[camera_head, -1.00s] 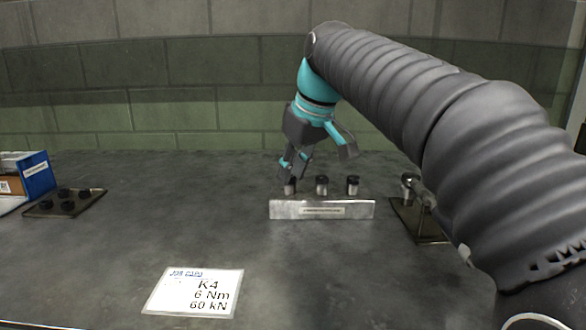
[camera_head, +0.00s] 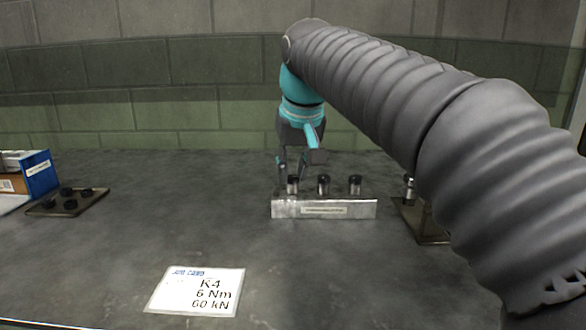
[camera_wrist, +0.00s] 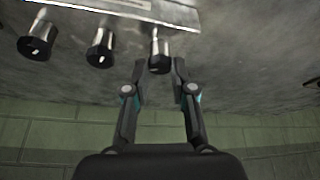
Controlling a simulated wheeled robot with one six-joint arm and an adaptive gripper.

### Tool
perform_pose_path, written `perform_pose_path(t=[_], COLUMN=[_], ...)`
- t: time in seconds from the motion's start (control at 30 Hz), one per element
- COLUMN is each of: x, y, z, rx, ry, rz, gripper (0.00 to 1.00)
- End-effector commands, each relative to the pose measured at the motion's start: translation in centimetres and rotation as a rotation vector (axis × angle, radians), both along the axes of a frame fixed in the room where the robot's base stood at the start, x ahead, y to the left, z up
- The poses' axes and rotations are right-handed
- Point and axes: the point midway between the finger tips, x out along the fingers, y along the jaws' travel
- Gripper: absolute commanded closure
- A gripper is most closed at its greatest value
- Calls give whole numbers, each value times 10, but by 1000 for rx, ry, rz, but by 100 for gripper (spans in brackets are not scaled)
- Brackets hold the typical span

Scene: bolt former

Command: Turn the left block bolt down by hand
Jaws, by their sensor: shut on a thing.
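A pale metal block (camera_head: 350,208) stands on the table with three upright bolts in a row, each with a black head. The left bolt (camera_head: 292,187) is at the block's left end. In the wrist view the picture is turned over, and the left bolt (camera_wrist: 158,48) is the rightmost one. My gripper (camera_head: 292,170) points down at the left bolt. In the wrist view my gripper (camera_wrist: 158,70) has one fingertip on each side of the black head and is shut on it. The middle bolt (camera_head: 323,186) and right bolt (camera_head: 355,186) stand free.
A job card (camera_head: 196,292) reading K4, 6 Nm, 60 kN lies in front. A dark plate with several black caps (camera_head: 67,202) and a blue box (camera_head: 40,174) are at the left. A stand (camera_head: 425,230) is right of the block, partly behind my arm.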

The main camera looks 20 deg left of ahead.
Motion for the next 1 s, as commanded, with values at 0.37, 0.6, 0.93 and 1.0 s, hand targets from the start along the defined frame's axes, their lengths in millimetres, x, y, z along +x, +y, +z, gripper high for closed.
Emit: perform_pose_path(t=[0.37, 0.6, 0.93, 1.0], x=[0, 0, -11, -16], y=[0, 0, -7, -9], z=[0, 0, 33, 47], rx=[0, 0, 3, 3], ry=[0, 0, -3, -3], rz=[1, 1, 1, 1], gripper=[50, 50, 50, 50])
